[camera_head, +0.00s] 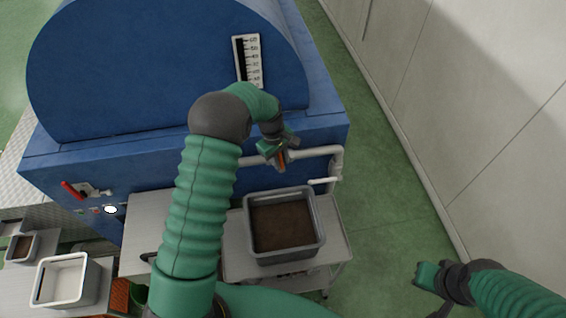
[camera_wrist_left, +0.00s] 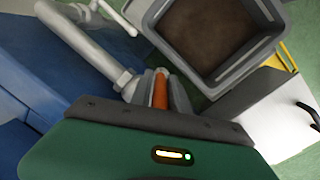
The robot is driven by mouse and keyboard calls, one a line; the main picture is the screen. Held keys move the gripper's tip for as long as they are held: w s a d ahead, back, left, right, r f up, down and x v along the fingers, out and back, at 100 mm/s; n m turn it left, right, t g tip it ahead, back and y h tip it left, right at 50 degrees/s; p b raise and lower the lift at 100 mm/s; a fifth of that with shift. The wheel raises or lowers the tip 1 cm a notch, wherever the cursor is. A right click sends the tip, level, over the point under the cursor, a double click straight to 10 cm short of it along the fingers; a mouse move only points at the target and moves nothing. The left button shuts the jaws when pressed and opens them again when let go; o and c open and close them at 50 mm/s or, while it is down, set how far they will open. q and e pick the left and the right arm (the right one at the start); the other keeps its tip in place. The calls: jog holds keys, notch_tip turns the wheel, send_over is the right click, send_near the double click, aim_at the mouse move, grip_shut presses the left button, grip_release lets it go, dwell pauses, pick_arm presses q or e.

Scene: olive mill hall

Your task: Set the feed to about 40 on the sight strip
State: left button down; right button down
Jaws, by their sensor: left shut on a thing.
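The sight strip (camera_head: 248,62) is a white scale plate with a dark column along its left side, on the blue machine's rounded front. Its numbers are too small to read surely. My left gripper (camera_head: 280,156) is at the pale pipe below the strip. It is shut on an orange handle (camera_head: 282,164), which also shows between the fingers (camera_wrist_left: 160,90) in the left wrist view. The handle's far end is hidden by the gripper. My right gripper (camera_head: 428,276) hangs at the lower right, away from the machine; its jaws are not clear.
A grey bin (camera_head: 318,225) of brown material stands on a metal cart below the pipe (camera_head: 318,152). A red lever (camera_head: 72,190) is on the machine's left front. A pale tray (camera_head: 64,280) stands lower left. The green floor right of the machine is clear up to the wall.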

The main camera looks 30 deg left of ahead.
aim_at(271, 164)
pick_arm(q)
jog(key=shift+s+a+f+t+h+b, duration=0.25)
jog(key=shift+a+t+h+b, duration=0.35)
jog(key=shift+b, duration=0.95)
jog(key=shift+s+a+f+t+h+b, duration=0.1)
jog(key=shift+s+a+t+h+b, duration=0.2)
jog(key=shift+t+h+b, duration=0.75)
jog(key=shift+s+a+f+t+h+b, duration=0.35)
jog(key=shift+h+b, duration=0.6)
jog(key=shift+b, duration=1.05)
jog(key=shift+w+r, duration=0.1)
jog(key=shift+r, duration=0.1)
jog(key=c, duration=1.3)
grip_release()
jog(key=shift+f, duration=0.1)
jog(key=shift+c, duration=0.2)
jog(key=shift+a, duration=0.15)
jog(key=b+v, duration=0.2)
jog(key=v, duration=1.4)
jog(key=shift+a+r, duration=0.25)
jog(key=shift+a, duration=0.1)
